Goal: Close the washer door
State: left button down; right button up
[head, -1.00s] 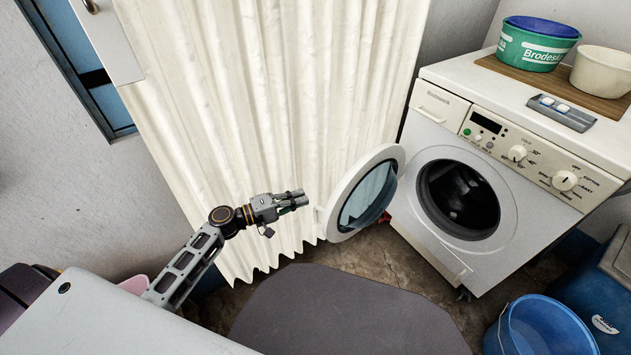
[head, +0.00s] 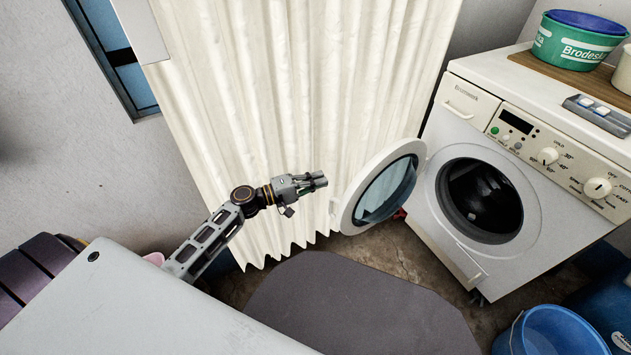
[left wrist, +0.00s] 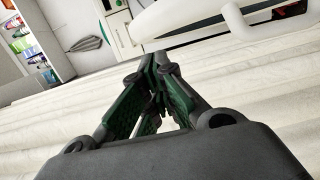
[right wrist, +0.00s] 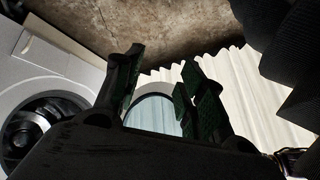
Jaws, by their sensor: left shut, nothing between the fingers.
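The white washer (head: 455,215) stands at the right in the head view. Its round door (head: 347,212), a white ring with a glass centre, is swung wide open to the left, and the dark drum opening is exposed. My left gripper (head: 320,181) is just left of the door's outer rim, in front of the curtain, apparently not touching the door. In the left wrist view its fingers (left wrist: 155,68) meet with nothing between them. My right gripper (right wrist: 163,75) shows only in the right wrist view, fingers apart and empty, with the door glass (right wrist: 155,112) behind them.
A cream curtain (head: 270,90) hangs behind the left gripper and door. A blue bucket (head: 550,333) stands on the floor at the lower right. A green tub (head: 570,45) and a soap tray (head: 598,112) are on the washer top. Bare floor (head: 385,250) shows below the door.

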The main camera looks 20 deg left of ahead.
pick_arm(q)
jog(key=b+x, duration=0.1)
jog(key=x, duration=0.6)
jog(key=shift+w+d, duration=0.3)
pick_arm(e)
jog(key=f, duration=0.2)
jog(key=shift+s+a+f, duration=0.15)
jog(key=shift+a+f, duration=0.1)
jog(key=shift+f, duration=0.1)
pick_arm(q)
jog(key=shift+s+d+f, duration=0.1)
jog(key=shift+s, duration=0.05)
pick_arm(e)
jog(key=shift+w+d+r+t, duration=0.1)
jog(key=shift+w+r+t, duration=0.15)
jog(key=shift+w+t, duration=0.05)
